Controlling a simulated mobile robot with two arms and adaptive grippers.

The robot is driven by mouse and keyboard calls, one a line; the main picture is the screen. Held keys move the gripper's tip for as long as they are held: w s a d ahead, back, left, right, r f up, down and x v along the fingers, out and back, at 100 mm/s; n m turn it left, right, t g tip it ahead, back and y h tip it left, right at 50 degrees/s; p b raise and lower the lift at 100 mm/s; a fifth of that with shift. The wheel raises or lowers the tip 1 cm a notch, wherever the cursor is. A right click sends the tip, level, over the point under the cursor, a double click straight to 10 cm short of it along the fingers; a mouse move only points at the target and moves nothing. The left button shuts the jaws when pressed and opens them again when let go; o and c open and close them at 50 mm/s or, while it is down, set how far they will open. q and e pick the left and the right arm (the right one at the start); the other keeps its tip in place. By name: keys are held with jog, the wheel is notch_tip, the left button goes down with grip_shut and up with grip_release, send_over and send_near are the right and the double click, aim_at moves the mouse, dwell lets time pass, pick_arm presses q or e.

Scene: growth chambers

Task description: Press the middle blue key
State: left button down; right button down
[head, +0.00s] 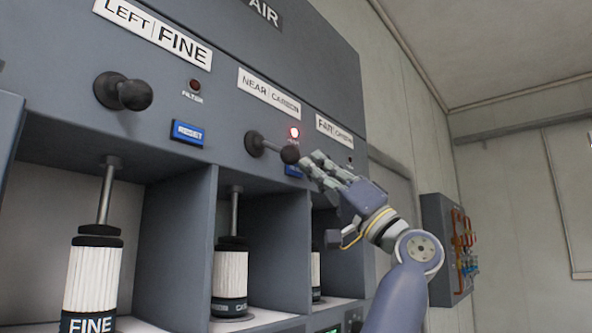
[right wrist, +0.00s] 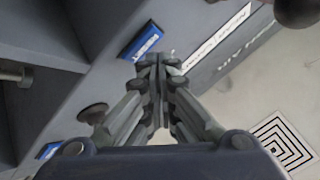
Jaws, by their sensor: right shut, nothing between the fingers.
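The middle blue key (head: 293,171) sits on the grey panel under the NEAR CARBON label (head: 269,92); the black lever knob and my fingers partly cover it in the head view. My right gripper (head: 318,160) is shut and empty, just right of this key. In the right wrist view the closed fingertips (right wrist: 158,62) lie just below and right of a blue key (right wrist: 143,40), probably the middle one; I cannot tell whether they touch it. Another blue key (right wrist: 48,150) shows at lower left. The left blue RESET key (head: 188,133) is clear. My left gripper is out of view.
A black lever (head: 272,148) sticks out close to my fingers, and another lever (head: 123,92) stands at the left. A red lamp (head: 294,132) glows above the middle key. Filter cartridges (head: 93,275) stand in the bays below. A box with pipes (head: 448,245) hangs at right.

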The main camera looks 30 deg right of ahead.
jog(key=shift+w+a, duration=0.1)
jog(key=shift+w, duration=0.15)
jog(key=shift+w+a, duration=0.15)
jog(key=shift+w, duration=0.2)
dwell(0.6)
jog(key=shift+s, duration=0.1)
jog(key=shift+s+d+b, duration=0.25)
jog(key=shift+s+b, duration=0.2)
jog(key=shift+s, duration=0.2)
jog(key=shift+s, duration=0.1)
jog(key=s, duration=0.1)
jog(key=s+d+b, duration=0.1)
jog(key=s, duration=0.1)
jog(key=s+d+b, duration=0.1)
jog(key=shift+s, duration=0.25)
jog(key=shift+w, duration=0.1)
dwell(0.9)
